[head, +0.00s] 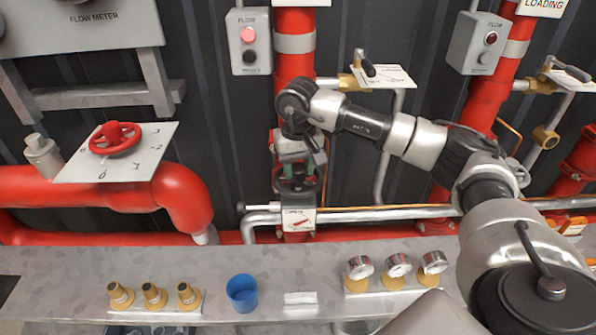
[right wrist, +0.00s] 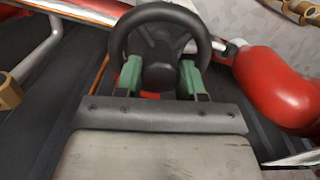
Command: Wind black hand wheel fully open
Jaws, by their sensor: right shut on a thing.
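The black hand wheel (right wrist: 160,16) fills the upper middle of the right wrist view, with its dark hub and spokes showing. In the head view the wheel (head: 297,187) sits on the middle red pipe, partly hidden by my right gripper. My right gripper (right wrist: 160,78) has green fingers, one at each side of the wheel's near part, and is shut on the wheel. In the head view my right gripper (head: 297,172) points down at the wheel from above. My left gripper is not in view.
A red hand wheel (head: 115,138) is on a numbered plate at left. A grey bench (head: 235,275) carries brass nozzles (head: 154,295), a blue cup (head: 242,293) and gauges (head: 397,266). A switch box (head: 249,42) and a valve lever plate (head: 383,75) are near my right arm.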

